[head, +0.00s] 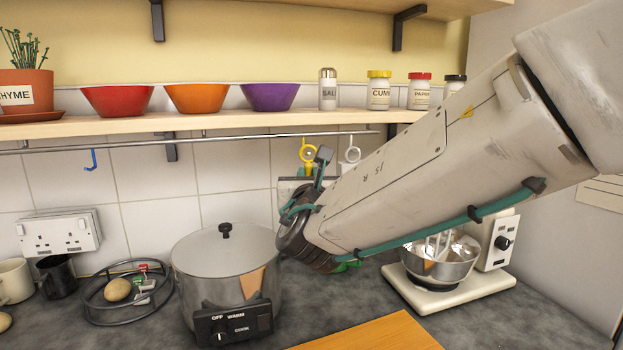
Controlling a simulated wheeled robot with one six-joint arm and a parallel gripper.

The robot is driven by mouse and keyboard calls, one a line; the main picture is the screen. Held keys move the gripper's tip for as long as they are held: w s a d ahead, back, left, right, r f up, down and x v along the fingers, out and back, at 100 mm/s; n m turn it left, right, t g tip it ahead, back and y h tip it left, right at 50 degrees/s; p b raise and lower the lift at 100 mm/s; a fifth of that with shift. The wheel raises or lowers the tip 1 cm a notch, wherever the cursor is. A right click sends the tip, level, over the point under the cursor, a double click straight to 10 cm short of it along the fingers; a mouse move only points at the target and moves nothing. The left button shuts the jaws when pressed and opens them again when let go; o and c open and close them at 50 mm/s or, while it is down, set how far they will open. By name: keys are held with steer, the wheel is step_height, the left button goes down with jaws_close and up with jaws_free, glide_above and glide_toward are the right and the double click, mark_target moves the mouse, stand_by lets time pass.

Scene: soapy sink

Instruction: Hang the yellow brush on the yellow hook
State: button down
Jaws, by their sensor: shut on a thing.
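My gripper (321,168) is raised in front of the tiled wall, just below the rail. It is shut, with its jaws partly hidden by my wrist. A yellow piece with a round eye, which looks like the handle end of the yellow brush (308,155), stands up just left of the jaws. The rest of the brush is hidden behind my gripper and wrist. The yellow hook (305,142) appears as a small bit of yellow at the rail, right at the eye. I cannot tell whether the eye is around the hook or only in front of it.
The rail (230,137) runs under the shelf (240,123), which carries bowls and spice jars. A blue hook (91,160) hangs at left, a white ringed piece (351,154) close right. Below stand a lidded cooker (225,262) and a mixer (447,270).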

steer(key=shift+w+a, duration=0.15)
steer(key=shift+w, duration=0.4)
steer(key=shift+w+a+f, duration=0.15)
steer(key=shift+w+f, duration=0.35)
steer(key=shift+w, duration=0.05)
steer(key=c, duration=1.3)
jaws_free()
